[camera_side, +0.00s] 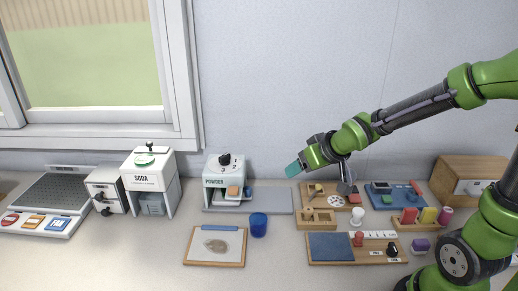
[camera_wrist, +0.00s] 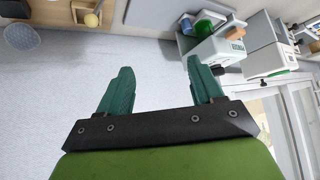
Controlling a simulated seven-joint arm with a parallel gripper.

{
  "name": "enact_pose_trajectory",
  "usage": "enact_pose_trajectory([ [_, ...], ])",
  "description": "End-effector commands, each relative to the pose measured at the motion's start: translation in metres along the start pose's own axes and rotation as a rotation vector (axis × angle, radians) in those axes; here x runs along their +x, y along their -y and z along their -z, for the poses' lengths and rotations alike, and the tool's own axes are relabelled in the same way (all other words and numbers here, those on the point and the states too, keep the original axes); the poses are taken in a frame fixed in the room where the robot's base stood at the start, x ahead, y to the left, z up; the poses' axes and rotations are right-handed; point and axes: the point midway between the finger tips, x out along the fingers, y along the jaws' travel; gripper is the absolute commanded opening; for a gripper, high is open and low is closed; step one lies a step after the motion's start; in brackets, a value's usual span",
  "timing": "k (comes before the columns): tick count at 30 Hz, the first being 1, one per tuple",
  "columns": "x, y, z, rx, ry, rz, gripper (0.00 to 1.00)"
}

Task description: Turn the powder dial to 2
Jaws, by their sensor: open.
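The powder dispenser (camera_side: 214,171) is a white box labelled POWDER, standing against the back wall left of centre. Its black dial (camera_side: 224,159) sits on top with small numerals around it; I cannot read where its pointer stands. An orange block and a blue thing show at its front opening. My gripper (camera_side: 293,169) is in the air to the right of the dispenser, apart from it, with teal fingers pointing left. In the wrist view my gripper (camera_wrist: 156,85) is open with nothing between its fingers. The dispenser (camera_wrist: 222,42) shows there beyond the right finger.
A white soda dispenser (camera_side: 149,183) with a green-ringed top stands left of the powder one. A blue cup (camera_side: 258,225) and a clipboard-like board (camera_side: 214,260) lie in front. Wooden trays (camera_side: 318,219) with small parts fill the counter's right. The air between gripper and dispenser is clear.

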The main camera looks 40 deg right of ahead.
Motion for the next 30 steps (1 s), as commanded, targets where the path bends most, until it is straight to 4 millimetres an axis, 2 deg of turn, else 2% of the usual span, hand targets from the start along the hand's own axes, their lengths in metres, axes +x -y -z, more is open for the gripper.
enact_pose_trajectory([
  [1, 0.008, 0.004, 0.004, -0.039, -0.055, 0.02, 0.66],
  [4, 0.015, 0.022, 0.018, -0.116, -0.182, 0.087, 0.66],
  [9, 0.006, 0.061, 0.037, -0.216, -0.356, 0.207, 0.66],
  [13, -0.001, 0.069, 0.048, -0.236, -0.427, 0.238, 0.66],
  [17, 0.002, 0.072, 0.052, -0.231, -0.44, 0.246, 0.66],
  [23, 0.022, 0.078, 0.06, -0.228, -0.437, 0.247, 0.66],
  [30, 0.057, 0.089, 0.076, -0.23, -0.437, 0.246, 0.66],
])
